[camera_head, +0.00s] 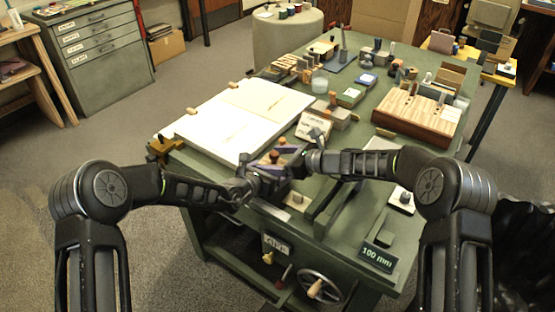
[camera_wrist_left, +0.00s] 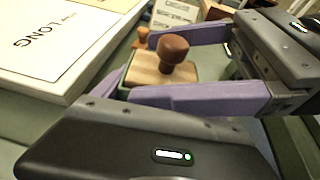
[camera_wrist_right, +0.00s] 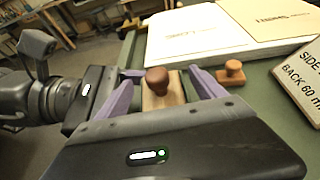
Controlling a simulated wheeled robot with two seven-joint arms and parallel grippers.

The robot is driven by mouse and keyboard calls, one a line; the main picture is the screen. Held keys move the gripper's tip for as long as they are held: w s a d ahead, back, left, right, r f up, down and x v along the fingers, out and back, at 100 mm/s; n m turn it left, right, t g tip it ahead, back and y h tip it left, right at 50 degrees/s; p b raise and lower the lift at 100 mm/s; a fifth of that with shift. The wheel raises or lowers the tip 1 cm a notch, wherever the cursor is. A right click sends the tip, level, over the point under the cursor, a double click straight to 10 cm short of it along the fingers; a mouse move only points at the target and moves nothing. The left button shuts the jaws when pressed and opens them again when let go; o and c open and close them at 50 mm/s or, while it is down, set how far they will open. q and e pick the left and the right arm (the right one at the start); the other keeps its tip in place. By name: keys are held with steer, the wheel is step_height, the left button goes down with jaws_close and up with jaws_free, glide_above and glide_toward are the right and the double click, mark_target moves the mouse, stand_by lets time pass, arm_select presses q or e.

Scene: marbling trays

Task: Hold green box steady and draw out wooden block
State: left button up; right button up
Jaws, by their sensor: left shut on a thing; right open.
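The wooden block (camera_wrist_left: 150,73) is pale with a dark brown round knob on top, and it also shows in the right wrist view (camera_wrist_right: 174,98). It sits in the green box (camera_wrist_left: 193,71), of which only a little rim shows; the grippers hide the rest. My left gripper (camera_head: 262,172) is shut on the green box from the left; its fingers are mostly hidden. My right gripper (camera_wrist_right: 162,78) is open, with its purple fingers on either side of the block and knob. I see a gap between the fingers and the knob.
Large white boards (camera_head: 235,120) lie left of the box on the green table. A small orange wooden knob (camera_wrist_right: 231,71) and a lettered sign (camera_head: 314,127) stand close by. A striped wooden case (camera_head: 418,115) stands further back. A "100 mm" display (camera_head: 379,258) is at the front right.

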steer(key=c, duration=1.5)
steer(key=o, duration=1.5)
steer(key=shift+d, duration=0.1)
steer(key=v, duration=1.2)
steer(key=shift+r, duration=0.1)
arm_select(q)
steer(key=o, duration=1.5)
